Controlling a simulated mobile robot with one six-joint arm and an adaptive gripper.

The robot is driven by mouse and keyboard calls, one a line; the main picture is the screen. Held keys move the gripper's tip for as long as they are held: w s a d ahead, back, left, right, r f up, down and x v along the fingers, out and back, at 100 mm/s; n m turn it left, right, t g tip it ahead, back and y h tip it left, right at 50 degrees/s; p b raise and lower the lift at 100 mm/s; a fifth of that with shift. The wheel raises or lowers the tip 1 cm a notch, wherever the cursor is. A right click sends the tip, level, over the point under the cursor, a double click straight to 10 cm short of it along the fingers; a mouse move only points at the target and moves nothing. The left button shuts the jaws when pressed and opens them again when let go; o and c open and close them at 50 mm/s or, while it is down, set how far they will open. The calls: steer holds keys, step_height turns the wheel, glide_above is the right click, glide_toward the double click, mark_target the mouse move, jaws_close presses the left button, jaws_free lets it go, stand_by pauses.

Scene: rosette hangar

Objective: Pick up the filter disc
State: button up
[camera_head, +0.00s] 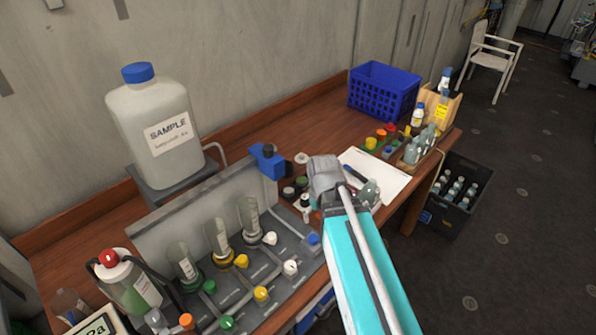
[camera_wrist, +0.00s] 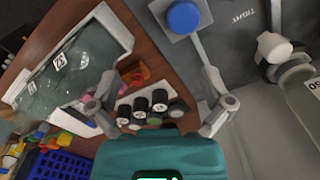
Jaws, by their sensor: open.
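A small pale round disc (camera_head: 301,158) lies on the brown bench behind the blue clamp; it may be the filter disc, but it is too small to be sure. In the wrist view I cannot pick out a filter disc with certainty. My gripper (camera_wrist: 158,80) is open and empty, its two grey fingers spread wide. Several small black cylinders with pale ends (camera_wrist: 160,99) show between and beyond the fingers, on the bench surface; I see no contact with them. In the head view my arm's end hides the gripper fingers and part of the bench.
A grey manifold rack (camera_head: 200,210) with funnels and coloured valves stands at front left, below a SAMPLE jug (camera_head: 155,125). A white sheet or tray (camera_head: 385,170) with bottles lies right of my arm. A blue basket (camera_head: 384,90) stands behind. A dark crate (camera_head: 457,195) sits on the floor.

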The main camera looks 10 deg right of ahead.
steer(key=w+r+n+p, duration=0.1)
steer(key=w+n, duration=0.7)
steer(key=w, duration=0.5)
steer(key=w+r+n+p, duration=0.2)
steer(key=w+n, duration=0.6)
steer(key=w, duration=0.6)
steer(key=shift+w+a+r, duration=0.15)
steer(key=shift+w+r, duration=0.1)
steer(key=shift+w, duration=0.05)
steer(key=shift+f, duration=0.15)
steer(key=b, duration=0.8)
glide_above(302, 180)
steer(key=f, duration=0.8)
steer(key=shift+w+a+f, duration=0.1)
steer(key=shift+w+f, duration=0.05)
steer(key=shift+w, duration=0.05)
steer(key=shift+f, duration=0.1)
steer(key=shift+s+f+b, duration=0.2)
steer(key=shift+f+b, duration=2.3)
steer(key=shift+b, duration=0.25)
